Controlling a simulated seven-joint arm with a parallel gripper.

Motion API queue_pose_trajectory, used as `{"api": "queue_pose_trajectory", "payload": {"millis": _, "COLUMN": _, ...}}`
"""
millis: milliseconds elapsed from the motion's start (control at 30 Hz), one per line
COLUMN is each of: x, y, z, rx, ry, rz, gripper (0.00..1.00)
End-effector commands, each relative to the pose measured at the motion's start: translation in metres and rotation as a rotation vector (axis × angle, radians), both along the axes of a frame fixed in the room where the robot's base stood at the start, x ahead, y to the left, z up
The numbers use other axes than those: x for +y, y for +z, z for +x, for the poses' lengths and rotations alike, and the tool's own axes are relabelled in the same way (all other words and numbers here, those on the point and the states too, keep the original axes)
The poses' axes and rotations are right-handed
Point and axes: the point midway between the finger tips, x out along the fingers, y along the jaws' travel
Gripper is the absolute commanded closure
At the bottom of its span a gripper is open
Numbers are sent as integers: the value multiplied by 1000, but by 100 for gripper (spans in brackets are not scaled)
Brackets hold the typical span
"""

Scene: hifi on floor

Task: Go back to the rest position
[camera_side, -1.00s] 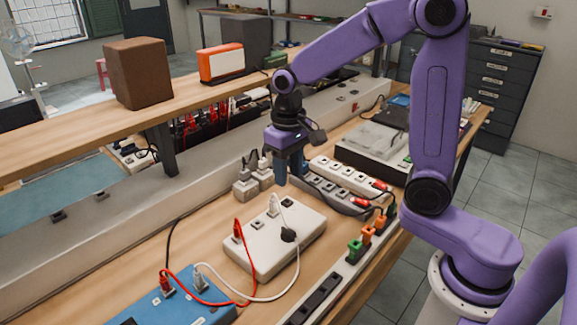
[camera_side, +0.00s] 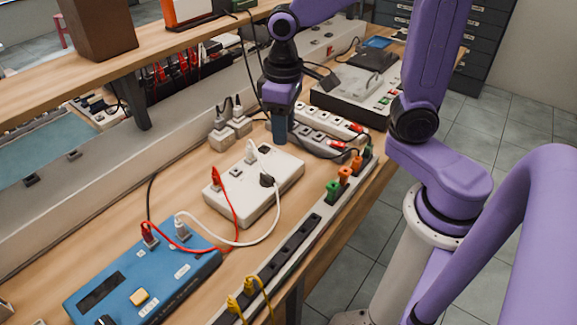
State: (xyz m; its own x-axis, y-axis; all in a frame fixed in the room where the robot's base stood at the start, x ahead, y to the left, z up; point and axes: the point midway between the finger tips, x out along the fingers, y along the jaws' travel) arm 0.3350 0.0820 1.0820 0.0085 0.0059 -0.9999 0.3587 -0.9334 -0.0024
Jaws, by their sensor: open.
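My gripper (camera_side: 279,128) points down over the bench, at the far end of the white socket box and beside the grey power strips. Its blue fingers show close together from this side, and nothing is seen held between them. The white socket box (camera_side: 230,193) lies on the wooden bench with red, white and black plugs in its top. The fingertips are near its back edge; I cannot tell whether they touch anything.
A blue instrument box (camera_side: 150,275) is joined to the white box by red and white leads. Power strips (camera_side: 318,137) lie right of my gripper. Grey adapters (camera_side: 220,138) stand left. A socket rail (camera_side: 290,245) runs along the front edge. A shelf (camera_side: 150,40) overhangs the back.

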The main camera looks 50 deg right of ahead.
Motion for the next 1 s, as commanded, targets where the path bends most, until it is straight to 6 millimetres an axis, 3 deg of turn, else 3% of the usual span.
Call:
{"api": "queue_pose_trajectory", "payload": {"millis": 367, "x": -5, "y": -3, "z": -76, "rx": -8, "ry": 333, "rz": 6, "gripper": 60}}
{"api": "queue_pose_trajectory", "payload": {"millis": 700, "x": -20, "y": -8, "z": -145, "rx": -15, "ry": 617, "rz": 11, "gripper": 60}}
{"api": "queue_pose_trajectory", "payload": {"millis": 1000, "x": -29, "y": -10, "z": -171, "rx": -16, "ry": 729, "rz": 13, "gripper": 60}}
